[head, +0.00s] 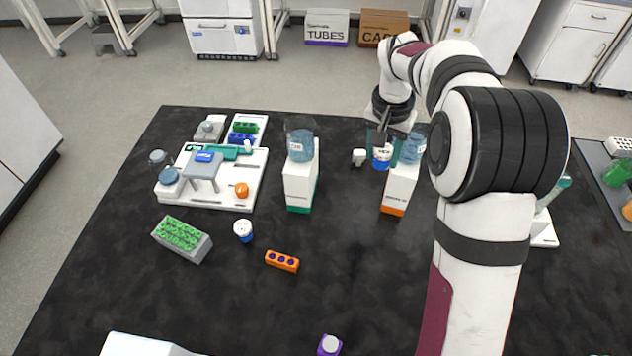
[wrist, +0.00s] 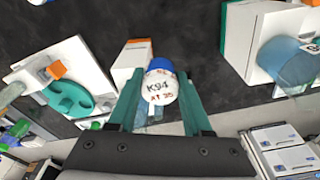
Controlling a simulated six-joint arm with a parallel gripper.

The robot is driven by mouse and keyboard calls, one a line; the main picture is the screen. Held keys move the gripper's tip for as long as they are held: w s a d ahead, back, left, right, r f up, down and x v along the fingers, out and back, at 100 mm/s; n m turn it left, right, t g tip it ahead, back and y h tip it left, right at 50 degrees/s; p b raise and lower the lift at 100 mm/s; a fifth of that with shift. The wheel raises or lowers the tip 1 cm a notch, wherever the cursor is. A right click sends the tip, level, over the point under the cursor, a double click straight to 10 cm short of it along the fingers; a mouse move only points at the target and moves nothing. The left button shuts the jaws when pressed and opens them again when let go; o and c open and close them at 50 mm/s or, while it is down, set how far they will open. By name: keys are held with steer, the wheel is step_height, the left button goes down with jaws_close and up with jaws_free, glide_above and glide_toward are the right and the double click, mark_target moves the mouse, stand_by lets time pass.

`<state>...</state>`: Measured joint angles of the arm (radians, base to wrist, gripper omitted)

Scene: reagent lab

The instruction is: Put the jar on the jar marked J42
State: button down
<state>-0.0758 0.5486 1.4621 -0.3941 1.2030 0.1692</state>
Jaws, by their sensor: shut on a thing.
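My gripper (head: 382,147) is shut on a small jar (head: 382,159) with a white top and a blue lower part. In the wrist view, the jar (wrist: 159,88) sits between the teal fingers of my gripper (wrist: 160,95), and its white top reads K94. Another white-topped jar with a blue band (head: 243,230) stands apart on the black table, left of centre in the head view. Its marking is too small to read, and I cannot make out J42 anywhere. How far the held jar is above the table is unclear.
A white-and-orange box (head: 399,187) with a beaker stands close beside my gripper. A white-and-green box (head: 300,185) also bears a beaker (head: 300,145). An orange rack (head: 282,261), a grey rack (head: 182,240) and a white tray (head: 232,200) are further left. The front middle table is mostly clear.

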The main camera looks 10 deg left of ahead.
steer(key=s+a+f, duration=0.1)
steer(key=s+a, duration=0.3)
steer(key=a, duration=0.6)
glide_above(244, 225)
step_height(244, 225, down, 8)
steer(key=shift+s+f, duration=0.1)
steer(key=shift+s, duration=0.05)
step_height(244, 225, down, 3)
steer(key=shift+a+f, duration=0.1)
steer(key=shift+a, duration=0.05)
steer(key=shift+f, duration=0.4)
steer(key=shift+f, duration=0.15)
steer(key=shift+c, duration=1.7)
jaws_free()
